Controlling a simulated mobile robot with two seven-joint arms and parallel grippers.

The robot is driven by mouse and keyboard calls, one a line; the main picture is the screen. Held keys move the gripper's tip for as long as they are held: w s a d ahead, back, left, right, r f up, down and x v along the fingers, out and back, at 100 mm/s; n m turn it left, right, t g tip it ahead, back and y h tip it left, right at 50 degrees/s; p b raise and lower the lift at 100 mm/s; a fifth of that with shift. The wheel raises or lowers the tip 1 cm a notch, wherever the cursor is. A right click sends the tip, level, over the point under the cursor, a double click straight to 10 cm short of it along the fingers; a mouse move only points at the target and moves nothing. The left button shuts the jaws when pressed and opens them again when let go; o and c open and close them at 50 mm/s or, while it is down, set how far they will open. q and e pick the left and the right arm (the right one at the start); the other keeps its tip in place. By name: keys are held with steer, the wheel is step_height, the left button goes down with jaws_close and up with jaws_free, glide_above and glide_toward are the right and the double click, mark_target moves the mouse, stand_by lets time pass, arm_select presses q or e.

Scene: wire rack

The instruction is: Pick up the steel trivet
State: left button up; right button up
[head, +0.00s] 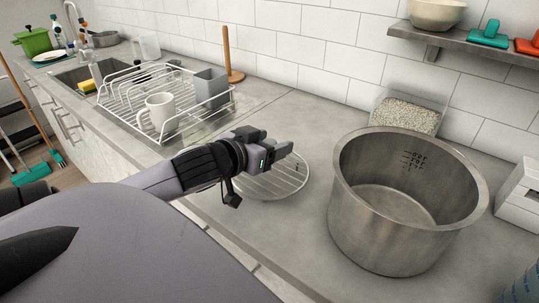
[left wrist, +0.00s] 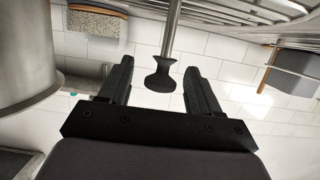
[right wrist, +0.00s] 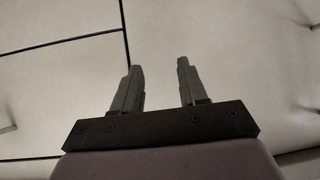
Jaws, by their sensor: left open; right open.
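The steel trivet (head: 270,184) is a round wire rack lying on the counter beside the pot, partly hidden by my left gripper (head: 283,147). In the left wrist view, its wires (left wrist: 235,15) cross the upper right. A metal leg (left wrist: 173,40) with a flared black foot appears between the two fingers of my left gripper (left wrist: 160,66), with gaps on both sides. That gripper is open; whether the foot is at fingertip depth is hard to tell. My right gripper (right wrist: 160,66) is open and empty in the right wrist view, before pale panels.
A large steel pot (head: 385,235) stands close right of the trivet. A container of pale grains (head: 405,115) is behind it. A white dish rack (head: 135,85) with a white mug (head: 158,112) is at the left, near a wooden upright holder (head: 227,50). A wall shelf (head: 460,42) overhangs at the upper right.

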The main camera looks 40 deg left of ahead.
arm_select(q)
steer(key=shift+x, duration=0.85)
jaws_close()
steer(key=shift+r, duration=0.1)
step_height(320, 180, up, 20)
steer(key=p, duration=0.4)
